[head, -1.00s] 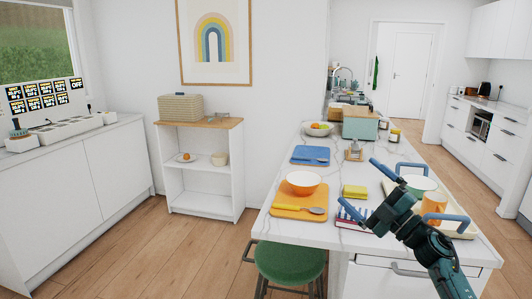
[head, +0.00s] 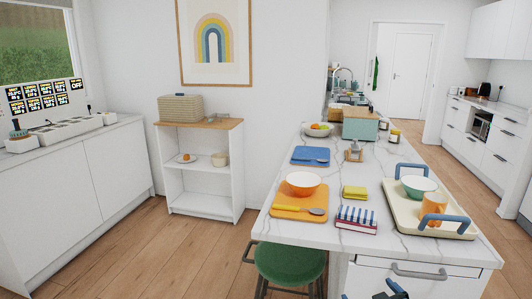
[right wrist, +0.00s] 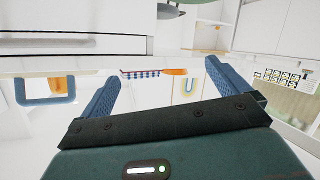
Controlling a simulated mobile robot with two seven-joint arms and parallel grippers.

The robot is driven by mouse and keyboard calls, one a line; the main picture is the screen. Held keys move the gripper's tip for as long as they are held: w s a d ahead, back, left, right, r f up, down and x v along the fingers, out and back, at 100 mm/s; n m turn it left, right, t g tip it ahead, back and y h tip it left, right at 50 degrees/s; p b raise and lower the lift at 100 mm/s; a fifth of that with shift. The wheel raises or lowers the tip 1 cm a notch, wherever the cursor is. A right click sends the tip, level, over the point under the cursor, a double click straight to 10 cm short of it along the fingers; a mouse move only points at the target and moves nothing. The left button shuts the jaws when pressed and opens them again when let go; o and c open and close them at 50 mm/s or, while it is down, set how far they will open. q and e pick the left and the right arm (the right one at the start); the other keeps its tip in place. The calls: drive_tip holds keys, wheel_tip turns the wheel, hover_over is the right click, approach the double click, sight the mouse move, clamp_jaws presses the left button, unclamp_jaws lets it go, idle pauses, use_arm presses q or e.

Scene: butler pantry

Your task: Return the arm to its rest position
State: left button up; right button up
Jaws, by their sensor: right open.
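My right gripper (head: 385,293) shows only in part at the bottom edge of the head view, low in front of the counter's drawer front. In the right wrist view its two blue fingers (right wrist: 160,80) stand wide apart with nothing between them. The gripper is open and clear of the things on the counter. The rest of my right arm is out of the head view. My left gripper is not in view.
The marble counter (head: 390,258) holds a cream tray (head: 405,218) with blue handles, a green bowl (head: 418,184), an orange mug (head: 432,205) and a striped cloth (head: 357,219). A green stool (head: 290,262) stands at its left. The floor (head: 190,255) further left is free.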

drive_tip(key=s+a+f+g+y, duration=0.1)
drive_tip(key=s+a+f, duration=0.2)
drive_tip(key=s, duration=0.6)
drive_tip(key=s+a+f+g, duration=0.1)
drive_tip(key=s+a+f, duration=0.2)
drive_tip(key=s, duration=0.5)
drive_tip(key=s+a+f+g+y, duration=0.1)
drive_tip(key=s+a+f+g, duration=0.1)
drive_tip(key=s+a, duration=0.3)
drive_tip(key=s+f, duration=0.1)
drive_tip(key=s, duration=0.3)
drive_tip(key=shift+s+a+m+y, duration=0.15)
drive_tip(key=shift+s+m+y, duration=0.15)
drive_tip(key=shift+s+m, duration=0.1)
